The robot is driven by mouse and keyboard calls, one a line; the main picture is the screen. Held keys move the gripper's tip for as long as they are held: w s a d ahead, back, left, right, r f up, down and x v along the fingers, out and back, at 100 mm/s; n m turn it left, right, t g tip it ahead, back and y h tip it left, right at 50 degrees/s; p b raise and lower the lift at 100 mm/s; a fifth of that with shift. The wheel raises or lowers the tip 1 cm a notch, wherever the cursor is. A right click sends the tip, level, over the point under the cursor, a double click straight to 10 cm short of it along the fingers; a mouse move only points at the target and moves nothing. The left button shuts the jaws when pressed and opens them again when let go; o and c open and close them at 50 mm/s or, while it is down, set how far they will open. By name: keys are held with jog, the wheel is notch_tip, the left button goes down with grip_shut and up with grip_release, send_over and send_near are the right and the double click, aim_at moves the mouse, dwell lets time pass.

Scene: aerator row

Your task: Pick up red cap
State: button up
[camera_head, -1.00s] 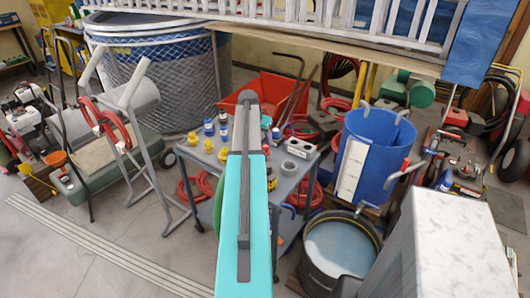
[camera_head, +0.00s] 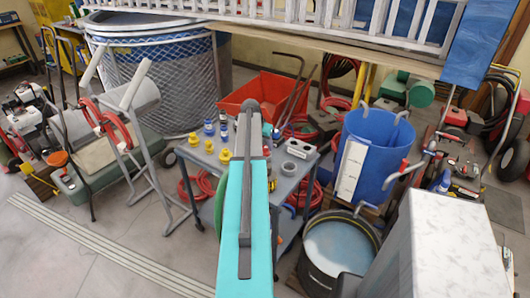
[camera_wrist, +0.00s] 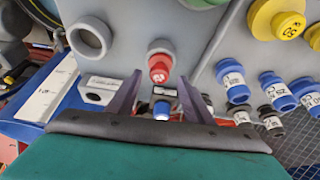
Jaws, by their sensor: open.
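The red cap (camera_wrist: 159,66) is a small round piece with a white mark on its face, on the grey cart top in the wrist view. My gripper (camera_wrist: 160,82) is open in the wrist view. In the picture, the red cap lies just beyond the fingertips, roughly centred between them. Nothing is held. A small blue piece (camera_wrist: 161,108) shows between the fingers, nearer the palm. In the head view my own arm hides the gripper, and I cannot make out the red cap there.
Yellow caps (camera_wrist: 277,19) and labelled blue caps (camera_wrist: 231,80) stand to the right in the wrist view. A grey ring (camera_wrist: 90,37) and a grey block (camera_wrist: 98,90) are to the left. The cart top (camera_head: 288,184) stands near a blue barrel (camera_head: 372,155) and black tub (camera_head: 335,250).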

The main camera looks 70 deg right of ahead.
jog(key=shift+x, duration=0.95)
jog(key=shift+r, duration=0.1)
jog(key=shift+c, duration=0.4)
grip_shut()
